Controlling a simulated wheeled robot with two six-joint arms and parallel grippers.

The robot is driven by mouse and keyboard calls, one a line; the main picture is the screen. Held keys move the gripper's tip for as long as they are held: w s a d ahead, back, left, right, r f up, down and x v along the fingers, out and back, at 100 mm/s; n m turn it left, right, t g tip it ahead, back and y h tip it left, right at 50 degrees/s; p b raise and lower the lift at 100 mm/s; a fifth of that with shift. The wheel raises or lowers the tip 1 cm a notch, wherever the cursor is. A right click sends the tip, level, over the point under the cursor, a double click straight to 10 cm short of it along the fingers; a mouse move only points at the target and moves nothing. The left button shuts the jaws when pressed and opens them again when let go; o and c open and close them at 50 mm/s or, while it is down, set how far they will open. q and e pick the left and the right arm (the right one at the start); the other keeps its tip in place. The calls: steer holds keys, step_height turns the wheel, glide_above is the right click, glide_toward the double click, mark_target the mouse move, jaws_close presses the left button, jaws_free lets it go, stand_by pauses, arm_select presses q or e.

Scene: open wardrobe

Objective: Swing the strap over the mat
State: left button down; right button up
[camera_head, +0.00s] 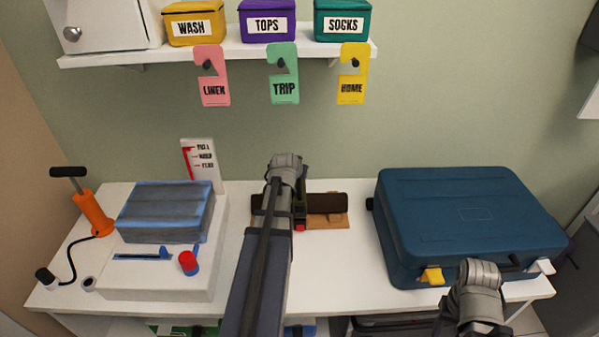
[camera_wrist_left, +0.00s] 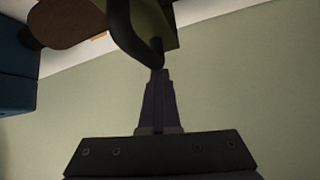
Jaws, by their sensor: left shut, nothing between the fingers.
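A dark brown roll or band (camera_head: 330,203) lies on the white table in the head view, with a tan leather-like piece (camera_head: 328,221) under its front. I cannot tell surely which is mat and which is strap. My left gripper (camera_head: 300,224) points down over their left part, and my arm hides some of them. In the left wrist view, the left fingers (camera_wrist_left: 158,75) are shut and empty. Their tips meet or overlap the end of a dark curved band (camera_wrist_left: 122,25), beside an olive surface (camera_wrist_left: 164,28); contact is unclear. My right wrist shows at lower right; its fingers are hidden.
A blue suitcase (camera_head: 465,220) stands right of the roll. A white box (camera_head: 160,270) with a blue-grey packed bundle (camera_head: 165,210) and an orange pump (camera_head: 92,212) stand left. A shelf (camera_head: 215,50) with hanging tags is above. Some bare table lies around the roll.

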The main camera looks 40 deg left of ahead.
arm_select(q)
steer(key=shift+s+d+f, duration=0.2)
steer(key=shift+s+d, duration=0.1)
steer(key=shift+s, duration=0.05)
steer(key=w, duration=0.1)
steer(key=w+a+r+p, duration=0.1)
steer(key=w+r+p, duration=0.1)
steer(key=w, duration=0.1)
steer(key=shift+a+r, duration=0.25)
steer(key=shift+a, duration=0.05)
steer(key=s+d+r+p, duration=0.1)
steer(key=s, duration=0.1)
steer(key=s+d+r+p, duration=0.1)
steer(key=s, duration=0.2)
steer(key=s+d+r+p, duration=0.1)
steer(key=s+d, duration=0.1)
steer(key=s, duration=0.1)
steer(key=shift+r+p, duration=0.3)
steer(key=shift+p, duration=0.05)
